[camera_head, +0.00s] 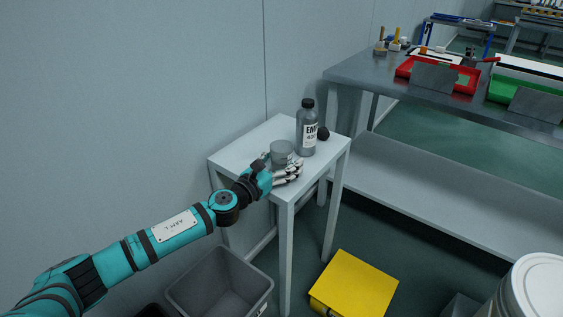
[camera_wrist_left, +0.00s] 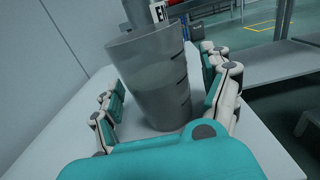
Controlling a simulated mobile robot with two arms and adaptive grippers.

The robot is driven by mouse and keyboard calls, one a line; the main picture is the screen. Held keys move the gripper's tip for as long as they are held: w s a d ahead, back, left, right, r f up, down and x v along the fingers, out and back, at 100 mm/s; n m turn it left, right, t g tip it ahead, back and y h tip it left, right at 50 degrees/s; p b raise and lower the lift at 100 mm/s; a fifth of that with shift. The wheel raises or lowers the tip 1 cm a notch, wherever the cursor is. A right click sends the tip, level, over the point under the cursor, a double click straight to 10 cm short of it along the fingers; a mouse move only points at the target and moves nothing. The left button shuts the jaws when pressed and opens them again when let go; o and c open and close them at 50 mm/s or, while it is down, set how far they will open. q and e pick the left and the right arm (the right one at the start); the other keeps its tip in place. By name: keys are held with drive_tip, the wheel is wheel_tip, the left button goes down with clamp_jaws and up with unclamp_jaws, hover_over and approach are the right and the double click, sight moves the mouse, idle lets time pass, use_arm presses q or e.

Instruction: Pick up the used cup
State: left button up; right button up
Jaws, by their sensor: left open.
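The used cup (camera_head: 281,152) is a grey, translucent cup with dark marks up its side. It stands upright on the small white table (camera_head: 240,156) against the wall. In the left wrist view the cup (camera_wrist_left: 155,75) stands between the fingers of my left gripper (camera_wrist_left: 168,100), one finger on each side. The left gripper (camera_head: 276,170) is open around the cup in the head view. Its near finger hides the cup's lower part there. Whether the fingers touch the cup cannot be told. My right gripper is not in view.
A grey bin (camera_head: 220,285) and a yellow box (camera_head: 354,284) are on the floor below. A metal workbench (camera_head: 360,75) with red and green trays is at the right.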

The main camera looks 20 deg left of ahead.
use_arm(q)
drive_tip(key=c, duration=1.4)
drive_tip(key=shift+o, duration=0.2)
drive_tip(key=shift+r, duration=0.2)
